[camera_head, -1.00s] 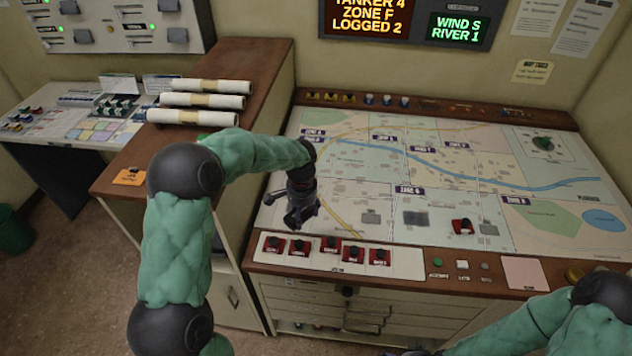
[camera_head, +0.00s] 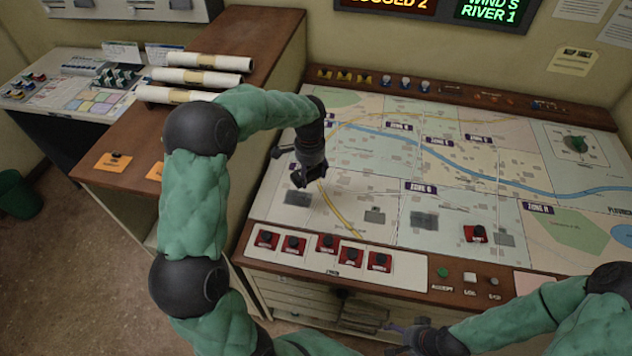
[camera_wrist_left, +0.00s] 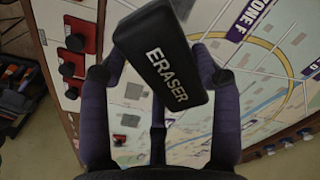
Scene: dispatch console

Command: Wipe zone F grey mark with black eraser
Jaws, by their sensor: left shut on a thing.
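My left gripper (camera_head: 312,178) is shut on the black eraser (camera_wrist_left: 163,62), which shows with white lettering between the fingers in the left wrist view. In the head view the gripper hangs over the left side of the map, and the eraser cannot be made out there. A grey mark (camera_head: 298,198) shows on the map just below the gripper. The zone F label (camera_wrist_left: 252,18) is at the top of the left wrist view, beside the eraser. My right gripper (camera_head: 412,338) is low in front of the console, and its finger opening is unclear.
Other grey patches (camera_head: 425,220) lie farther right on the map. A red-based block (camera_head: 475,234) stands on the map near one. A white panel with several red-based blocks (camera_head: 325,243) lines the front edge. Rolled papers (camera_head: 203,78) lie on the left cabinet.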

